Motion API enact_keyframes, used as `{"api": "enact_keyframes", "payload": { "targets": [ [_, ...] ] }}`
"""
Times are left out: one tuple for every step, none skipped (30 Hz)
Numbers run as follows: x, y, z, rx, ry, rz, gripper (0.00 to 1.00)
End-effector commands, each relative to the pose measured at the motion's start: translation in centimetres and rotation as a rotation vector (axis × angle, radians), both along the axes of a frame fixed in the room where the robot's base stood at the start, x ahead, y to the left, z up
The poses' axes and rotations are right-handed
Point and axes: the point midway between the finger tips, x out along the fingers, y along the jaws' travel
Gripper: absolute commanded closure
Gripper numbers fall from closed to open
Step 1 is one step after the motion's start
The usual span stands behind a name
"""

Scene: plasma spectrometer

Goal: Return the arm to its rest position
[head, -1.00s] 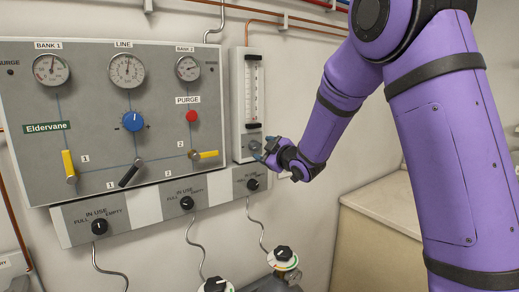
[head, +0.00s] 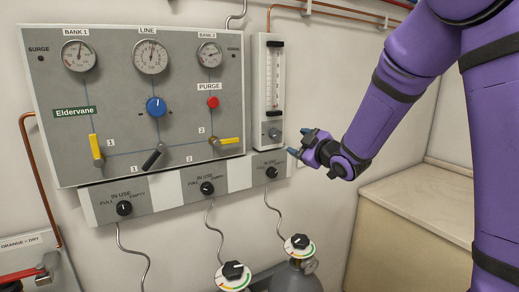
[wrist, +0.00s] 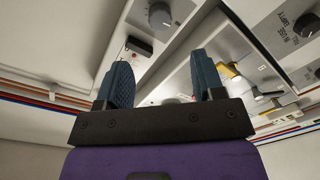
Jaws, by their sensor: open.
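My purple arm comes in from the upper right in the head view. My gripper (head: 297,145) is at its end, just right of the flowmeter's lower end and clear of its knob. In the wrist view the two blue fingertips (wrist: 164,80) stand apart with nothing between them. The flowmeter (head: 268,90) is a tall white unit with a clear scale tube and a grey knob (head: 274,133) low down. That knob also shows ahead of the fingers in the wrist view (wrist: 160,15).
The grey gas panel (head: 120,120) with gauges, a blue knob and yellow levers is at left. A strip of IN USE switches (head: 205,187) runs below it. Cylinder tops (head: 298,247) stand at the bottom. A beige cabinet (head: 410,225) is at right.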

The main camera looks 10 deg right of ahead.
Motion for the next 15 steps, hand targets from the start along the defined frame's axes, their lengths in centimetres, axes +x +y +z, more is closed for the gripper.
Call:
{"api": "enact_keyframes", "payload": {
  "targets": [
    [-0.1, -0.1, 0.1, 0.002, 0.004, -0.004, 0.38],
    [-0.2, -0.2, 0.3, 0.004, 0.008, -0.011, 0.38],
    [-0.4, -0.4, 0.6, 0.01, 0.019, -0.022, 0.38],
    [-0.6, -0.6, 0.8, 0.014, 0.032, -0.034, 0.38],
    [-0.9, -0.8, 1.1, 0.021, 0.048, -0.049, 0.38],
    [-1.4, -1.2, 1.5, 0.032, 0.073, -0.074, 0.38],
    [-1.8, -1.5, 1.9, 0.042, 0.095, -0.095, 0.38],
    [-2.4, -2.0, 2.2, 0.054, 0.12, -0.118, 0.38],
    [-3.1, -2.5, 2.7, 0.071, 0.156, -0.152, 0.38],
    [-3.8, -2.8, 3.0, 0.084, 0.186, -0.175, 0.38],
    [-4.5, -3.2, 3.2, 0.1, 0.215, -0.2, 0.38],
    [-5.5, -3.6, 3.6, 0.119, 0.254, -0.231, 0.38],
    [-6.3, -3.9, 3.8, 0.135, 0.284, -0.254, 0.38],
    [-7.1, -4.2, 4.0, 0.149, 0.313, -0.277, 0.38],
    [-8.3, -4.5, 4.3, 0.171, 0.354, -0.307, 0.38]
  ]
}}
